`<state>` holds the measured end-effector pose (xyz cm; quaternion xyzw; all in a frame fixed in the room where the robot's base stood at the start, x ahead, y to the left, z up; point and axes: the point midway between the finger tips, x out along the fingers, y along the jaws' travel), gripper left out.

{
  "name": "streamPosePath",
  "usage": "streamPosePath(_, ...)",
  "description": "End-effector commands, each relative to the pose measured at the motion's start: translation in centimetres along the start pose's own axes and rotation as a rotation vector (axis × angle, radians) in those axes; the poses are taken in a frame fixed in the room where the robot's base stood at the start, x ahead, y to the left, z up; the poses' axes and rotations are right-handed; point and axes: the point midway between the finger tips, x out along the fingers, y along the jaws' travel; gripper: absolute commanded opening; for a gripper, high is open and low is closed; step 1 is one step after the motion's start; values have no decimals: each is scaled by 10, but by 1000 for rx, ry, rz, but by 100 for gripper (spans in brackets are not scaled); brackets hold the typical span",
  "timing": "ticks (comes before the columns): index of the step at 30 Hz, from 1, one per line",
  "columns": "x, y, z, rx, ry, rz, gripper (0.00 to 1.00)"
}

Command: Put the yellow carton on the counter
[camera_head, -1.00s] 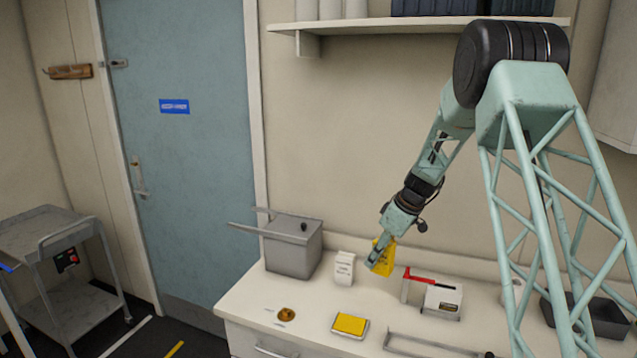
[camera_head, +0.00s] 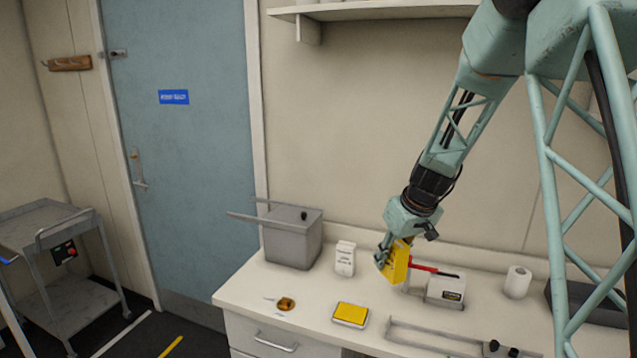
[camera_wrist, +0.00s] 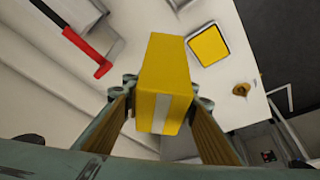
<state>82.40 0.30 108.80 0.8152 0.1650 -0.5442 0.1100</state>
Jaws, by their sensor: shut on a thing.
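The yellow carton (camera_head: 396,262) is held in my gripper (camera_head: 384,258) above the back part of the white counter (camera_head: 300,325). In the wrist view the carton (camera_wrist: 164,75) sits between the two fingers of my gripper (camera_wrist: 160,110), with a pale band on its near face. The fingers are shut on it. Counter surface shows beyond the carton in the wrist view. In the head view I cannot tell exactly how far the carton's lower edge is from the counter.
A white box (camera_head: 344,259) stands left of the carton. A white device with a red handle (camera_head: 446,289) is close on its right. A grey lidded bin (camera_head: 292,240), a yellow-topped pad (camera_head: 350,314), a small amber dish (camera_head: 286,304) and a white roll (camera_head: 517,282) are also on the counter.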

Motion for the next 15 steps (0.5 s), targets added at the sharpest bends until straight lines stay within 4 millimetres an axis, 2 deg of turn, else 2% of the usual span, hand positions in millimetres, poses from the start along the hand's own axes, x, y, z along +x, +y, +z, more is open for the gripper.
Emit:
streamPosePath(6, -8, -6, 15, 65, 0, 27, 14)
streamPosePath(15, -12, -7, 20, 92, 0, 39, 14)
